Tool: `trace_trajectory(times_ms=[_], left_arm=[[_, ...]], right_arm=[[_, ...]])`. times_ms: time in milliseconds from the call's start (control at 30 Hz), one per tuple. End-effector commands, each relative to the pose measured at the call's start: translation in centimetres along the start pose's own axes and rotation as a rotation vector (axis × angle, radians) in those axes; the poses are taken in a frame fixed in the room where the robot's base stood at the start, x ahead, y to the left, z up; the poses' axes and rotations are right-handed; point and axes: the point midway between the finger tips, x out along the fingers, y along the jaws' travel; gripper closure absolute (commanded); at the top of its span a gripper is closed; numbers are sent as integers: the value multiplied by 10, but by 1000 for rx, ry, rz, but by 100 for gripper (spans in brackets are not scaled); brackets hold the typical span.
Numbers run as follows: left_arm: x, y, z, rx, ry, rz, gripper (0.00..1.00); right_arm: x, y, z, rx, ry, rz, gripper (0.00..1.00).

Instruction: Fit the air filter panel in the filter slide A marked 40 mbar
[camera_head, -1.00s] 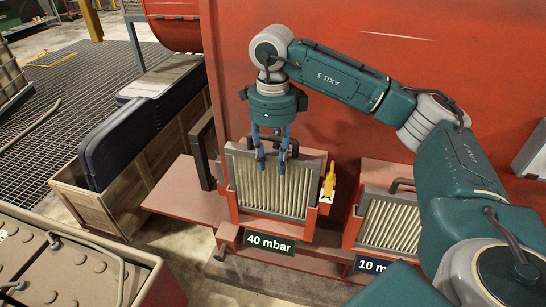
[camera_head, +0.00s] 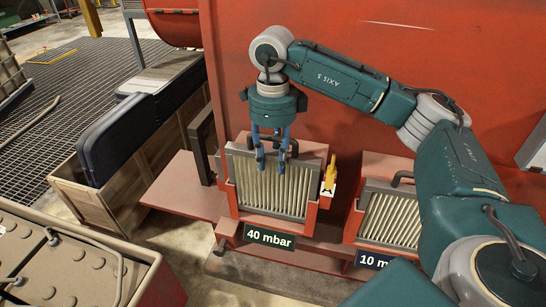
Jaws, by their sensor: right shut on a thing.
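The air filter panel (camera_head: 268,189), pale and pleated with a grey frame, stands upright in the red filter slide (camera_head: 234,205) above the sign "40 mbar" (camera_head: 270,237). Its lower edge is hidden behind the slide's front. My right gripper (camera_head: 271,164) points down from above, with blue fingers at the panel's top. It is shut on the panel, seemingly at its dark handle, which the fingers partly cover. My left gripper is not in view.
A second slide holding a similar panel (camera_head: 390,219) stands at the right, its sign partly hidden by my arm. A yellow object (camera_head: 330,176) sits between the slides. A wooden crate (camera_head: 143,180) with dark panels stands left. A red wall rises behind.

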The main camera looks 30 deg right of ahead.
Motion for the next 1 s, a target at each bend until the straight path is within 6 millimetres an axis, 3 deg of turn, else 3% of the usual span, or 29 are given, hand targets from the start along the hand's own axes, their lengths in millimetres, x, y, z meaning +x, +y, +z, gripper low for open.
trace_trajectory(times_ms=[233, 267, 333, 367, 733, 867, 1000], left_arm=[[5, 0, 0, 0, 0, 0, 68], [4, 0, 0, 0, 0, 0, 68], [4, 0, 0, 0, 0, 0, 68], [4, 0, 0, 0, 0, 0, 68], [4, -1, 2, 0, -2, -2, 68], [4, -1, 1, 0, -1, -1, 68], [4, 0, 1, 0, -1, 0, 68]], right_arm=[[6, 0, 0, 0, -2, -1, 100], [5, 0, 0, 0, -3, -1, 62], [5, 0, 0, 0, -2, -1, 48], [5, 0, 0, 0, -2, -1, 46], [0, 0, 0, 0, 1, 0, 46], [-19, -1, 1, 0, -2, -2, 46], [-51, 0, 2, 0, -5, -3, 46]])
